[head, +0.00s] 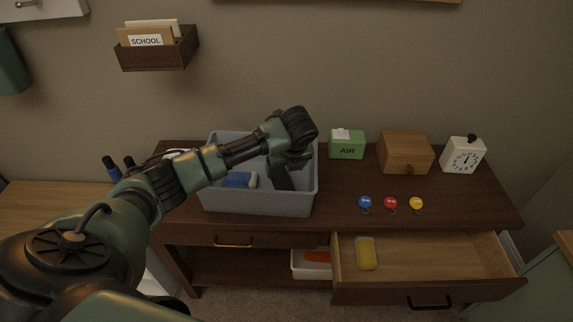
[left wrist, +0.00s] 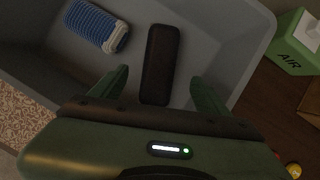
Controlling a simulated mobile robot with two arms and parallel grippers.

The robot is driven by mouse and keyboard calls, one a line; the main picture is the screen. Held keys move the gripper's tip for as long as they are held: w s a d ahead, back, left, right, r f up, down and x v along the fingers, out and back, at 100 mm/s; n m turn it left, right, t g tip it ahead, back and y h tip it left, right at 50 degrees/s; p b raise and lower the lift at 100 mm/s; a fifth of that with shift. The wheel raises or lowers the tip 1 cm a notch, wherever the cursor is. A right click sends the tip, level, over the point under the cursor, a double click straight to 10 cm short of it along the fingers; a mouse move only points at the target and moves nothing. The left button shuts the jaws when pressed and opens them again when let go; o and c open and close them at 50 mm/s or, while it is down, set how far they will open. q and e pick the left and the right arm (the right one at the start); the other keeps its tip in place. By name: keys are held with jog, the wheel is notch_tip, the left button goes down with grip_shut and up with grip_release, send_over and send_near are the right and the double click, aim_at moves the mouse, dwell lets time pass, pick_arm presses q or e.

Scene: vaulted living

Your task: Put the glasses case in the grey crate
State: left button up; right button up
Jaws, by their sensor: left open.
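The grey crate (head: 255,200) stands on the left part of the dark wooden sideboard. A long dark case, which looks like the glasses case (left wrist: 161,50), is inside the crate in the left wrist view. My left gripper (head: 288,162) points down into the crate. In the left wrist view its two green fingers are apart, one on each side of the case's near half, with a gap to each. In the head view the gripper and crate wall make the case hard to tell apart. My right gripper is not in view.
A blue ribbed item with a pale end (left wrist: 96,25) lies in the crate left of the case. An open drawer (head: 430,262) holds a yellow sponge (head: 366,253).

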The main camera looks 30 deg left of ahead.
pick_arm(q)
jog(key=shift+v, duration=1.45)
dwell(0.3)
